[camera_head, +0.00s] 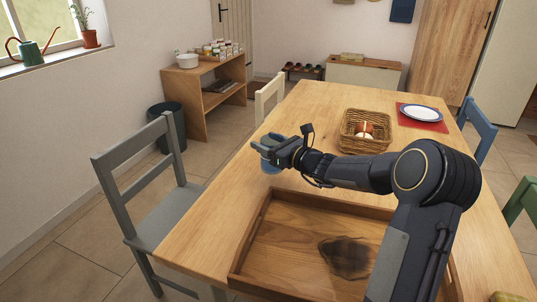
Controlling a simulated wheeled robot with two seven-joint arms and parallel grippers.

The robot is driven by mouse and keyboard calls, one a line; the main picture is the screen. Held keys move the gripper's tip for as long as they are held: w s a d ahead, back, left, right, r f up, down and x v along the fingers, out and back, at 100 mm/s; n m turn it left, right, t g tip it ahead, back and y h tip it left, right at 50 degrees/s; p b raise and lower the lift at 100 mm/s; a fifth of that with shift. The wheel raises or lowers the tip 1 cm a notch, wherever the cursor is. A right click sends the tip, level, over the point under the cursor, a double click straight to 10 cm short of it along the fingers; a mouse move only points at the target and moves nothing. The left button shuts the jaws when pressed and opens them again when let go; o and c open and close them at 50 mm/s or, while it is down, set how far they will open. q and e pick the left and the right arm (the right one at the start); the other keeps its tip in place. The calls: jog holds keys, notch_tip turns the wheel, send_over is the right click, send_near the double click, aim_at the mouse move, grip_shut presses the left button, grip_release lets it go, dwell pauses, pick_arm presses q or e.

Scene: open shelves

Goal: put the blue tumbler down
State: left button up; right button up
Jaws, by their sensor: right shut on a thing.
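The blue tumbler (268,162) is at the left edge of the wooden table (318,110), partly hidden behind my right gripper. My right gripper (271,147) is shut on the tumbler, with its arm reaching in from the right across the table. The tumbler looks roughly upright; I cannot tell whether its base touches the tabletop. My left gripper is not in view.
A wooden tray (280,245) with a dark patch in it lies at the near end. A wicker basket (352,142) with items in it and a white plate (421,113) on a red mat stand farther back. Chairs surround the table, including a grey one (165,205).

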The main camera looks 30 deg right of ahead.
jog(key=shift+w+d+f+b, duration=0.15)
jog(key=shift+f+b, duration=0.05)
jog(key=shift+f, duration=0.8)
jog(key=shift+w+d+f+b, duration=0.15)
jog(key=shift+f+b, duration=0.05)
jog(key=shift+f, duration=0.8)
jog(key=shift+f, duration=0.1)
jog(key=o, duration=0.7)
jog(key=shift+f, duration=0.15)
jog(key=shift+c, duration=0.2)
jog(key=o, duration=0.4)
jog(key=shift+o, duration=0.2)
jog(key=shift+r, duration=0.35)
jog(key=v, duration=0.7)
jog(key=shift+s, duration=0.25)
